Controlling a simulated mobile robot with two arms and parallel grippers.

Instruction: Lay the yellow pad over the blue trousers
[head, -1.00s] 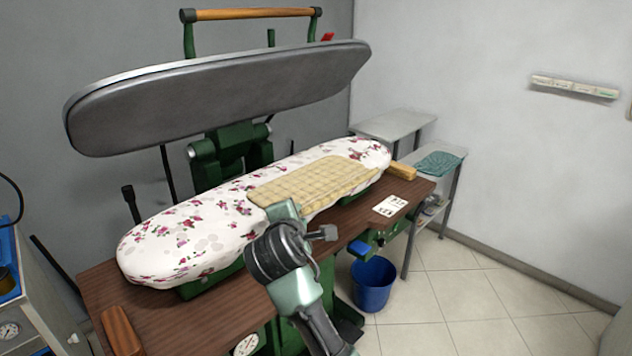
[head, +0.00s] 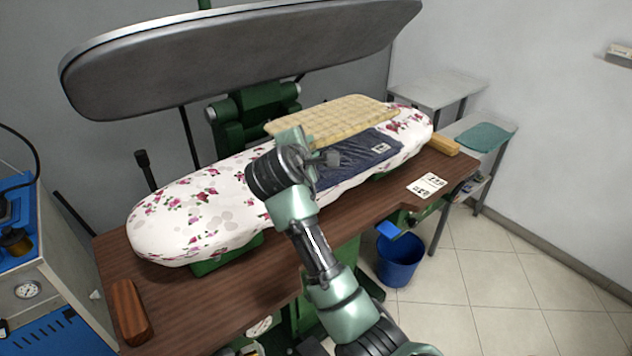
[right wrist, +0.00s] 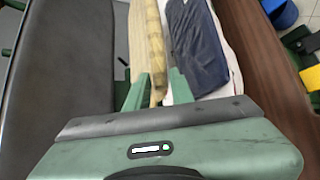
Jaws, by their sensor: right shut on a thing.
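The yellow checked pad (head: 335,118) is raised at a slant above the far side of the flower-patterned pressing board (head: 195,215). The folded blue trousers (head: 358,157) lie on the board in front of and below the pad, uncovered on the visible part. A pale label shows on them. My right gripper (head: 298,140) is shut on the pad's near left edge. In the right wrist view the pad (right wrist: 155,45) runs up between the fingers (right wrist: 157,88), with the trousers (right wrist: 198,45) just to its right. My left gripper is not in view.
The grey upper press plate (head: 240,55) stands open above and behind the board. A wooden block (head: 443,145) sits at the board's right end, a brown block (head: 130,310) at the table's front left. A blue bucket (head: 400,260) stands on the floor.

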